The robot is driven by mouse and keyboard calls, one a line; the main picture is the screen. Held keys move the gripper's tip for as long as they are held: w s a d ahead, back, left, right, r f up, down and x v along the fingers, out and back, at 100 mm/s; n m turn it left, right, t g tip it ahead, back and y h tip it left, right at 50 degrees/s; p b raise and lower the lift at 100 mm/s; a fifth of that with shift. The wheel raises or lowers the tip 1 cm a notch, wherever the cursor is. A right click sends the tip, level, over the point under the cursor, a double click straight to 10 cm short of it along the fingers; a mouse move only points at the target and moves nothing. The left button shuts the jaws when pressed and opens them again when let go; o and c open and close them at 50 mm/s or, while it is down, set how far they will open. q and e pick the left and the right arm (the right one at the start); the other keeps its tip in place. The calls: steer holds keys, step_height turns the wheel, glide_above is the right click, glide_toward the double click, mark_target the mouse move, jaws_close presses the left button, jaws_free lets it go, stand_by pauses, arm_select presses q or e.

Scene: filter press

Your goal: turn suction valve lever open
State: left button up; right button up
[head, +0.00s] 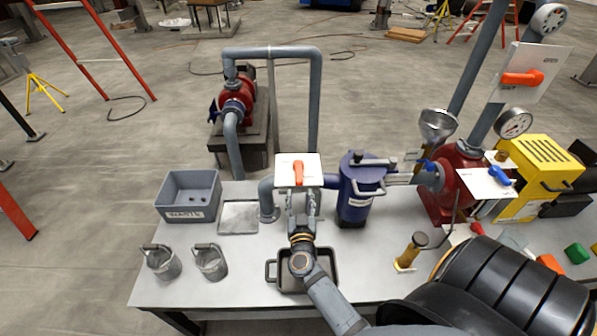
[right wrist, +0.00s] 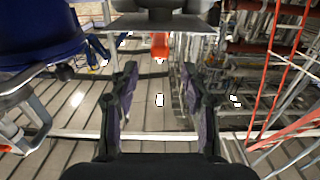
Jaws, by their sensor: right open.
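An orange lever (head: 298,174) stands upright in the picture on a white plate (head: 312,163), on the grey pipework left of the blue strainer pot (head: 357,187). The plate's label is too small to read. My right gripper (head: 301,201) is open and empty just on the near side of this plate, with its fingers pointing toward it. In the right wrist view the orange lever (right wrist: 160,46) shows ahead, between the lines of the two open fingers (right wrist: 160,80), and apart from them. My left gripper is not in view.
A black tray (head: 331,266) lies under my right arm. A grey waste bin (head: 188,196) and two small metal buckets (head: 210,261) stand at the left. Another orange lever (head: 522,78) and a blue lever (head: 500,176) sit on plates at the right. An amber-bodied tool (head: 409,254) stands right of the tray.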

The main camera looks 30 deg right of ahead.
mark_target(299, 183)
steer(key=x, duration=0.5)
steer(key=shift+w+d+r, duration=0.1)
steer(key=shift+w+d, duration=0.05)
steer(key=shift+w, duration=0.1)
steer(key=x, duration=0.4)
steer(key=shift+w, duration=0.1)
steer(key=shift+d, duration=0.1)
steer(key=shift+c, duration=0.9)
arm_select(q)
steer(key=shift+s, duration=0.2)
arm_select(e)
jaws_close()
